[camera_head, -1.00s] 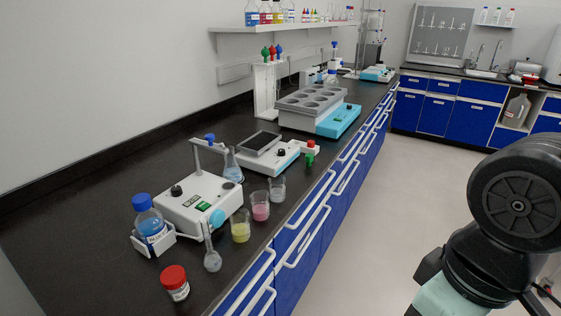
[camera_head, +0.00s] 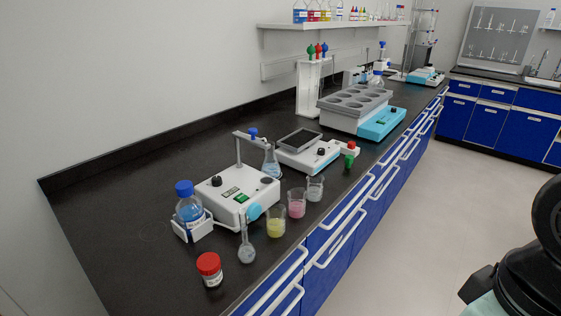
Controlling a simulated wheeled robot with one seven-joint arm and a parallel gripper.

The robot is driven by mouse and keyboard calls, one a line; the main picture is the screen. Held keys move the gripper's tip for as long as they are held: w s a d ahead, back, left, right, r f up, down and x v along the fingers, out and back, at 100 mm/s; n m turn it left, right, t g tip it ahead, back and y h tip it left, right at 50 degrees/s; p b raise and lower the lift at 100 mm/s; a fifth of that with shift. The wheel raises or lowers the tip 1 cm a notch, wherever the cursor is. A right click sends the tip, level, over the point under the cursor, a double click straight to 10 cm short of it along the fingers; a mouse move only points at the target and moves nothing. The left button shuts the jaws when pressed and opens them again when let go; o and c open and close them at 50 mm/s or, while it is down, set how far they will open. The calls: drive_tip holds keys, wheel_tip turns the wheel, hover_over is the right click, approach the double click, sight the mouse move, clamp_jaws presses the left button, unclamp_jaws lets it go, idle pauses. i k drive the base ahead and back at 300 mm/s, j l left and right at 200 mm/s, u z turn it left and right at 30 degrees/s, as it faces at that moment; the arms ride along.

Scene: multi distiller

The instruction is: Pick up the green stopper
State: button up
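A small green stopper (camera_head: 349,161) stands on the black bench top near its front edge, just right of the white balance (camera_head: 312,153). A small red-capped item (camera_head: 352,147) is close behind it. The stopper is small in the picture, so its fine shape is hard to tell. Part of my arm shows at the right edge, over the floor and well away from the bench. My gripper is out of view.
Left of the balance are beakers (camera_head: 297,207), a flask (camera_head: 247,251), a white stirrer device (camera_head: 238,194), a blue-capped bottle (camera_head: 189,204) and a red-lidded jar (camera_head: 210,269). A grey multi-well unit (camera_head: 357,102) stands behind. Drawer handles (camera_head: 331,250) jut from the bench front.

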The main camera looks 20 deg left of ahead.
sight(349, 159)
drive_tip(key=i+u, duration=0.1)
drive_tip(key=u, duration=0.8)
drive_tip(key=i+l+u, duration=0.15)
drive_tip(key=l+u, duration=0.15)
drive_tip(key=i+l+u, duration=0.25)
drive_tip(key=l, duration=0.15)
drive_tip(key=l+u, duration=0.6)
drive_tip(key=l, duration=0.2)
drive_tip(key=l+u, duration=0.2)
drive_tip(key=l, duration=2.4)
drive_tip(key=i, duration=0.05)
